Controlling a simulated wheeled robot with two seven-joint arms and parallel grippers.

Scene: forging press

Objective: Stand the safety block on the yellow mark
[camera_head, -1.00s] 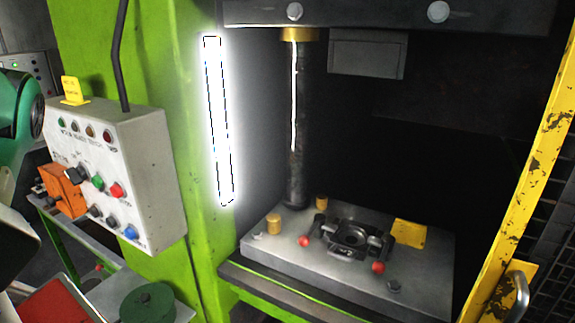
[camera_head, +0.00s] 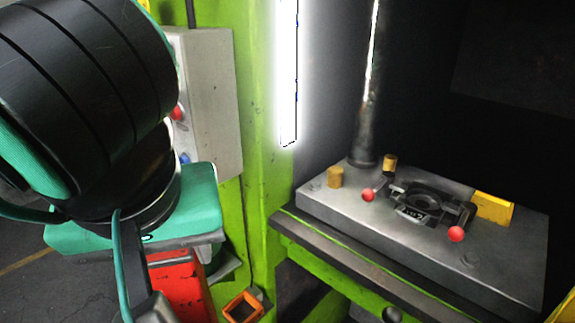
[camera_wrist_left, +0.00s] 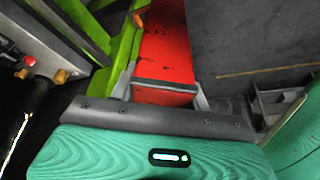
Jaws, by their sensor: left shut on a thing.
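The red safety block (camera_head: 178,284) is at the lower left of the head view, beside the press. My left gripper (camera_head: 182,268), teal and black, is shut on it from above. In the left wrist view the red block (camera_wrist_left: 166,45) runs away from the palm, with the grey fingers (camera_wrist_left: 164,92) on both sides. My arm and the picture edge hide part of the block. A yellow patch (camera_head: 493,208), which looks like the mark, is on the press bed at the back right of the die. My right gripper is not in view.
The grey press bed (camera_head: 335,205) carries a dark die (camera_head: 420,200) with red knobs, yellow posts (camera_head: 335,177) and a dark column (camera_head: 368,110). An orange hollow square (camera_head: 243,306) is low down.

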